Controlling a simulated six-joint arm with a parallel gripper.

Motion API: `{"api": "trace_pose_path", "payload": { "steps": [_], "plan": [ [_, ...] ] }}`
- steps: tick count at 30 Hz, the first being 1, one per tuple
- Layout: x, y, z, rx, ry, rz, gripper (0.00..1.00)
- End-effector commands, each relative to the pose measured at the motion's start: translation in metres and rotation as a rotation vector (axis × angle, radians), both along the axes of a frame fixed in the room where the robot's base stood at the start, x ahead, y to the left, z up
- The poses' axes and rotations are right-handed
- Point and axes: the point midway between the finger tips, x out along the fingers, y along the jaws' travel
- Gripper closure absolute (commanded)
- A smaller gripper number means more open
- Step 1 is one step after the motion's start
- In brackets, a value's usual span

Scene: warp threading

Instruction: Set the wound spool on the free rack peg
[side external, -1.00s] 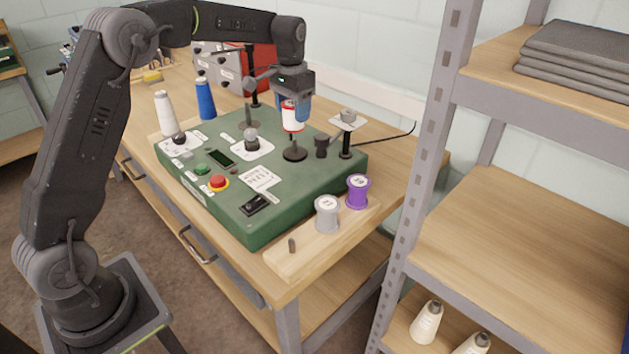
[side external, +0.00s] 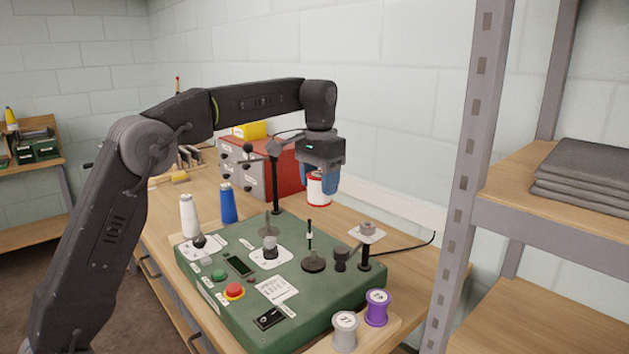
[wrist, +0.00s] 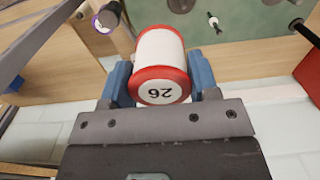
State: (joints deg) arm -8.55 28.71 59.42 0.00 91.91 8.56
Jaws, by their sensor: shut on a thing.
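The wound spool (side external: 319,191), white with red flanges, is held between the blue fingers of my gripper (side external: 320,183). In the wrist view the spool (wrist: 161,62) shows its end label, 26, with a finger on either side. It hangs in the air above the green machine, clear of the thin black spindle (side external: 310,242). The wooden rack (side external: 393,326) is at the bottom edge of the side view, carrying a grey spool (side external: 345,331) and a purple spool (side external: 376,307). The free peg is out of frame.
The green machine box (side external: 215,310) carries knobs, buttons and a post with a small plate (side external: 367,235) at its right. A metal shelf upright (side external: 478,150) rises at the right.

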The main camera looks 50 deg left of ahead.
Motion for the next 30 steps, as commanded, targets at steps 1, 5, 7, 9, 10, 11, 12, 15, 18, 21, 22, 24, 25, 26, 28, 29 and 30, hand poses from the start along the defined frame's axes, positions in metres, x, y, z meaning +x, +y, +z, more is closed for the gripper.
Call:
{"api": "trace_pose_path", "payload": {
  "steps": [1,5,7,9,10,11,12,15,18,21,22,24,25,26,28,29,30],
  "plan": [
    [-0.006,-0.01,0.002,0.0,-0.002,-0.004,0.62],
    [-0.023,-0.036,0.005,0.0,-0.002,-0.005,0.62],
    [-0.035,-0.051,0.006,0.0,-0.002,-0.006,0.62],
    [-0.051,-0.069,0.007,0.0,-0.002,-0.007,0.62],
    [-0.059,-0.077,0.007,0.0,-0.003,-0.007,0.62],
    [-0.068,-0.085,0.007,0.0,-0.002,-0.008,0.62],
    [-0.079,-0.095,0.006,0.0,-0.002,-0.008,0.62],
    [-0.106,-0.115,0.004,0.0,-0.002,-0.006,0.62],
    [-0.128,-0.129,0.0,0.0,-0.001,-0.004,0.62],
    [-0.146,-0.139,-0.003,0.0,-0.002,-0.003,0.62],
    [-0.151,-0.142,-0.004,0.0,-0.001,-0.003,0.62],
    [-0.163,-0.147,-0.007,0.0,-0.001,-0.003,0.62],
    [-0.168,-0.15,-0.008,0.0,-0.002,-0.003,0.62],
    [-0.166,-0.149,-0.017,0.001,0.003,0.0,0.62],
    [-0.165,-0.148,-0.033,0.001,0.005,0.001,0.62],
    [-0.166,-0.148,-0.039,0.001,0.005,0.001,0.62],
    [-0.165,-0.148,-0.05,0.002,0.006,0.001,0.62]
  ]
}}
